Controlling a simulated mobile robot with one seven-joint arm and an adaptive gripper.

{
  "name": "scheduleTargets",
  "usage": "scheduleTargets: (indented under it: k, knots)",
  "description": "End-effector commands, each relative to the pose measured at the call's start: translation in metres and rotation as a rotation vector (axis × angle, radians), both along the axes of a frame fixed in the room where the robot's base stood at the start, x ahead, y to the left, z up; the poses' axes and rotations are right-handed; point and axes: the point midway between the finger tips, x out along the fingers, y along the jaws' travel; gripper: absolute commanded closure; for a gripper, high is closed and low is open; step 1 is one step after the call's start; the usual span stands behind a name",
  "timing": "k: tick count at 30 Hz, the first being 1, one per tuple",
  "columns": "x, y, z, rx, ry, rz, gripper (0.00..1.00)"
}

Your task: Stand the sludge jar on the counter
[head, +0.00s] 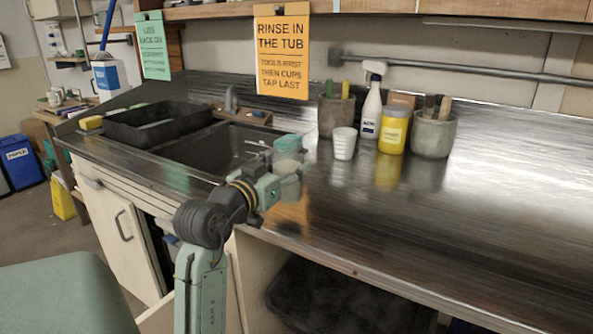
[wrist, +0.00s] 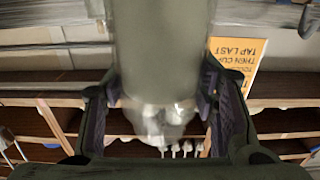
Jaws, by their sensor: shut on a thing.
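The sludge jar (head: 288,162) is a clear, cloudy jar with a teal-green lid, upright in the head view by the right front corner of the sink. My gripper (head: 283,180) is shut on it from the front. In the wrist view the jar (wrist: 155,50) fills the middle between the two dark fingers of my gripper (wrist: 155,98). The counter (head: 400,215) is dark, shiny metal. I cannot tell whether the jar's base touches it, since my gripper and wrist hide part of the view.
A white cup (head: 344,143), a yellow jar (head: 393,131), a spray bottle (head: 371,108) and a grey crock (head: 433,134) stand at the back. The sink (head: 215,148) and a black tub (head: 158,124) lie left. The right side of the counter is clear.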

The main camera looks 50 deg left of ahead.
Motion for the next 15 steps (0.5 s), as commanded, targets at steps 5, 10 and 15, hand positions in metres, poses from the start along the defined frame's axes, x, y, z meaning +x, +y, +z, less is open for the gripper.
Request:
scheduleTargets:
  k: [5,10,15]
  knots:
    - [0.022,0.000,0.001,0.002,-0.002,0.001,0.93]
    - [0.026,0.001,-0.005,0.001,-0.003,0.003,0.93]
    - [0.025,0.001,-0.024,-0.004,-0.002,0.003,0.93]
